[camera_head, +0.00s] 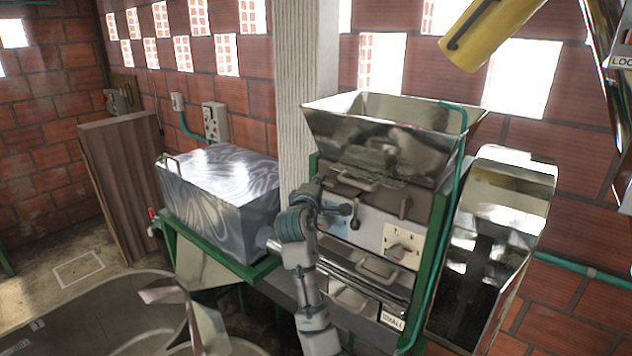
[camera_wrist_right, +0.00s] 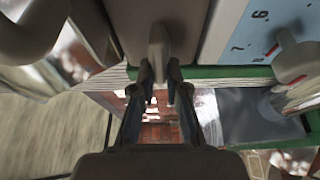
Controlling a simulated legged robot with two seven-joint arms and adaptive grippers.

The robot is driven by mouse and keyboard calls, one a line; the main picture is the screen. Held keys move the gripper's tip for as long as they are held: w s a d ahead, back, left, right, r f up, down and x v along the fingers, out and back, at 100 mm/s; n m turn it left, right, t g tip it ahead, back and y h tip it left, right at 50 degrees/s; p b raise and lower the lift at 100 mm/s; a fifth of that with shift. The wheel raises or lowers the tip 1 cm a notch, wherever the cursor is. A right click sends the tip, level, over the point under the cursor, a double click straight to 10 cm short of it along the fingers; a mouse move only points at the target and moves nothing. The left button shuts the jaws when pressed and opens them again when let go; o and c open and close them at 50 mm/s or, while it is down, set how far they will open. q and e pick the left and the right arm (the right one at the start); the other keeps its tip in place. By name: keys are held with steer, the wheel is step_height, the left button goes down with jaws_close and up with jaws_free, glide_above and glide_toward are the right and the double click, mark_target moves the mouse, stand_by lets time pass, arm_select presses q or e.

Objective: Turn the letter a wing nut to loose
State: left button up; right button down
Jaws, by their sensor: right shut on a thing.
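My right arm comes up from the bottom of the head view. Its gripper (camera_head: 318,200) is at the left edge of the pulper's front panel, below the steel hopper (camera_head: 380,135). In the right wrist view the two fingers (camera_wrist_right: 160,88) are shut on a grey wing nut (camera_wrist_right: 158,45), which stands out from a grey panel. In the head view the gripper hides this nut. No letter is readable on or beside it. My left gripper is in neither view.
A blue dial plate (camera_wrist_right: 255,35) with numbers and a grey knob (camera_wrist_right: 295,58) is beside the nut. A white dial plate (camera_head: 402,243) sits further right. A steel box (camera_head: 220,190) stands left of the pulper, and a steel chute (camera_head: 490,240) right.

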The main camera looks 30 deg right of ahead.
steer(key=shift+d+f, duration=0.15)
steer(key=shift+d, duration=0.05)
steer(key=c, duration=1.1)
jaws_free()
steer(key=shift+d, duration=0.1)
steer(key=shift+c, duration=0.2)
steer(key=shift+o, duration=0.2)
steer(key=shift+w+d+f, duration=0.1)
steer(key=shift+d, duration=0.2)
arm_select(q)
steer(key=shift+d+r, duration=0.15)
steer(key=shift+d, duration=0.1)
arm_select(e)
steer(key=shift+d, duration=0.1)
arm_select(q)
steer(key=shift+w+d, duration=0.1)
arm_select(e)
steer(key=v, duration=1.1)
steer(key=shift+s, duration=0.25)
